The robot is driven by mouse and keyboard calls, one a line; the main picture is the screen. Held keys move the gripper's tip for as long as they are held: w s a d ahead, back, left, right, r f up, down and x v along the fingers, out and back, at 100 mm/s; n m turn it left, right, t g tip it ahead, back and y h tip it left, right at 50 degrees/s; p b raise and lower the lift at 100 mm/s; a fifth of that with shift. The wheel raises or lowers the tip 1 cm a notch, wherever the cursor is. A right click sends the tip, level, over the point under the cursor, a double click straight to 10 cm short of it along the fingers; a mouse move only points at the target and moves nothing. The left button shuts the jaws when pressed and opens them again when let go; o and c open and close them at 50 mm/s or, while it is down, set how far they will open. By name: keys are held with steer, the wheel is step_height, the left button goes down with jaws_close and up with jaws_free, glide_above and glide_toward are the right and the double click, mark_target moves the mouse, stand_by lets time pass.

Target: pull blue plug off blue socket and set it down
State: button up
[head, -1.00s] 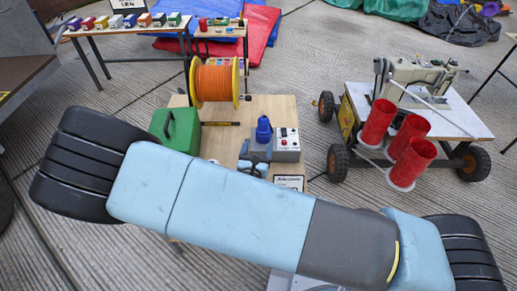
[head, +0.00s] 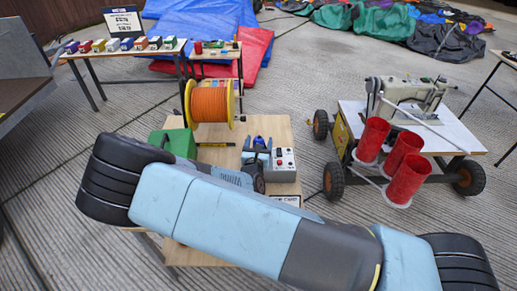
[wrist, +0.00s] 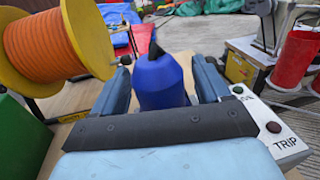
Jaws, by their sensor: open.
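The blue plug (wrist: 162,84) stands upright between the two fingers of my gripper (wrist: 160,66) in the wrist view, with a dark cable end at its top. My gripper is open, with a finger on each side of the plug. Small gaps seem to show beside it. In the head view, my gripper (head: 257,146) and arm cover most of the plug. The blue socket is hidden behind the plug and gripper. A grey box (wrist: 268,126) marked TRIP, with a green and a dark red button, sits just right of the gripper.
An orange cable reel (head: 209,104) with yellow rims stands left of the plug on the wooden table (head: 283,128). A green case (head: 180,141) is further left. A cart with red cylinders (head: 372,140) and a sewing machine (head: 408,97) stands to the right.

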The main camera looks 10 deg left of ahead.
steer(key=shift+w, duration=0.2)
steer(key=c, duration=1.1)
steer(key=shift+r, duration=0.15)
steer(key=shift+r, duration=2.25)
steer(key=shift+r, duration=1.95)
